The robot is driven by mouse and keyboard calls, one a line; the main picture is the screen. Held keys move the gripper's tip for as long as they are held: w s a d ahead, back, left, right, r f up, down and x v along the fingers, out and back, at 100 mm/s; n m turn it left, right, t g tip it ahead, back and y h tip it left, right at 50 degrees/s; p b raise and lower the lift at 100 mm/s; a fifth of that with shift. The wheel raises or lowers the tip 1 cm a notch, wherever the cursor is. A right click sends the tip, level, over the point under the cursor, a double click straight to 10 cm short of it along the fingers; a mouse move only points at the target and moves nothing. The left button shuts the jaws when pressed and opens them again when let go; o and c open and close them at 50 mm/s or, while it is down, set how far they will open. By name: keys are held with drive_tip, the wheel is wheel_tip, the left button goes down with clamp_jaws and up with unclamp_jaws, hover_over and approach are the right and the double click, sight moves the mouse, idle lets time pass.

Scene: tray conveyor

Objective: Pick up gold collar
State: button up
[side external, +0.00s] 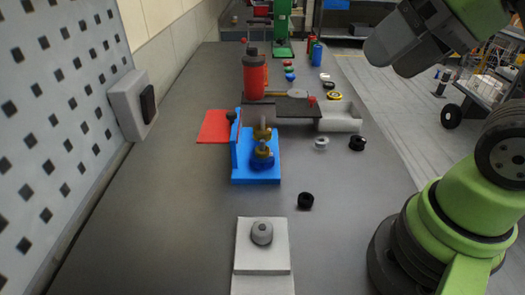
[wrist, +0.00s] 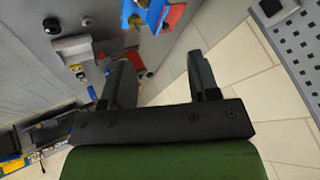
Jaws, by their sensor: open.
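In the side external view, gold-coloured ring-like parts (side external: 262,133) sit one above the other in a blue fixture (side external: 268,174) at the middle of the table. A separate yellow-gold ring with a dark centre (side external: 333,95) lies farther back on the right. I cannot tell for certain which of these is the gold collar. In the wrist view, part of the blue fixture (wrist: 156,14) and a gold part (wrist: 133,22) show at the top edge. My gripper (wrist: 158,62) is open, with nothing seen between its fingers, and apart from the fixture.
Black collars (side external: 305,200) (side external: 357,143) and a silver collar (side external: 321,143) lie right of the fixture. A pale block with a grey knob (side external: 262,232) stands in front. A red cylinder (side external: 254,75) and a pale tray (side external: 340,122) are behind. The left front table is clear.

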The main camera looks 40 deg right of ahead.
drive_tip(key=n+g+h, duration=0.2)
drive_tip(key=n+g, duration=0.5)
drive_tip(key=n, duration=1.2)
hover_over(265, 147)
wheel_tip(265, 147, down, 21)
wheel_tip(265, 147, down, 5)
drive_tip(key=shift+a+f, duration=0.1)
drive_tip(key=shift+f, duration=0.1)
drive_tip(key=shift+c, duration=0.4)
drive_tip(key=c, duration=0.8)
